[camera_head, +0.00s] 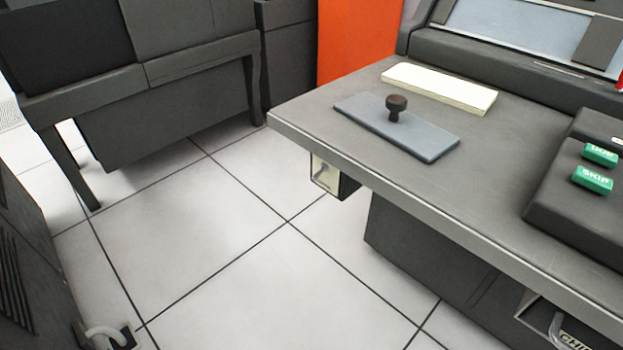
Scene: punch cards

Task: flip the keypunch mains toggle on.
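The keypunch desk (300,127) fills the right of the head view. A small box with a pale front plate (325,174) hangs under the desk's left front edge. A small lever (321,174) shows on that plate and looks like the mains toggle. It is too small to tell whether the lever is on or off. My gripper is not in this view.
On the desk lie a grey-blue plate with a dark knob (397,106), a cream card stack (440,87) and a keyboard with green keys (592,180). A dark machine (160,75) stands at upper left. Tiled floor (190,230) between is clear.

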